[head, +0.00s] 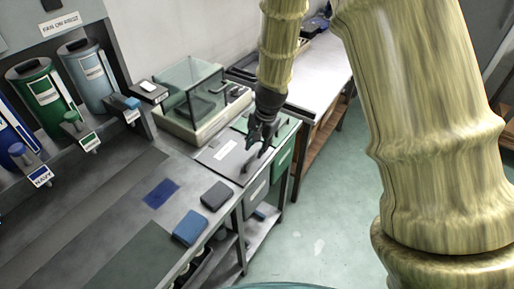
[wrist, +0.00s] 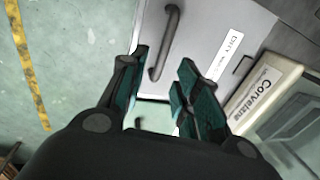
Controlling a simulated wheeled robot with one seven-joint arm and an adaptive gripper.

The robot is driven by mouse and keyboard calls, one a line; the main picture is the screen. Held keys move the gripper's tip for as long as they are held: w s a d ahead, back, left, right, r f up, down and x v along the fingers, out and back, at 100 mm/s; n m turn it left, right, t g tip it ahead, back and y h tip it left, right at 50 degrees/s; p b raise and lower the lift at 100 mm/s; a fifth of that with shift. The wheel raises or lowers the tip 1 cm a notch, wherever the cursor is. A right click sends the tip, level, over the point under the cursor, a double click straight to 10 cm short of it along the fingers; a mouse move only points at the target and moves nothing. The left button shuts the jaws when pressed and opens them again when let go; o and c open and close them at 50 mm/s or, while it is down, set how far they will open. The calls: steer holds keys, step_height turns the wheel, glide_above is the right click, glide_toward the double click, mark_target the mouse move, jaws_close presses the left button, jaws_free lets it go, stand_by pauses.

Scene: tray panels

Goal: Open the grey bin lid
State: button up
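The grey bin lid (head: 222,158) lies flat and shut on its bin in the head view, with a white label on top. In the wrist view the lid (wrist: 205,45) carries a dark bar handle (wrist: 168,42) and a label starting with "Dirty". My gripper (head: 258,140) points down over the lid. In the wrist view my gripper (wrist: 164,62) is open, one finger to each side of the handle's lower end. I cannot tell how far down the fingers reach or whether they touch the handle.
A green bin (head: 284,152) stands just behind the grey one. A glass-sided balance (head: 190,100) is to the left. Blue and dark pads (head: 190,228) lie on the front bench. A white table (head: 318,65) is behind. Open floor (head: 335,200) lies to the right.

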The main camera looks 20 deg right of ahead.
steer(key=shift+w+a+f, duration=0.1)
steer(key=shift+f, duration=0.5)
steer(key=shift+w+a+f, duration=0.1)
steer(key=shift+f, duration=0.45)
steer(key=shift+c, duration=0.2)
jaws_close()
steer(key=shift+d, duration=0.1)
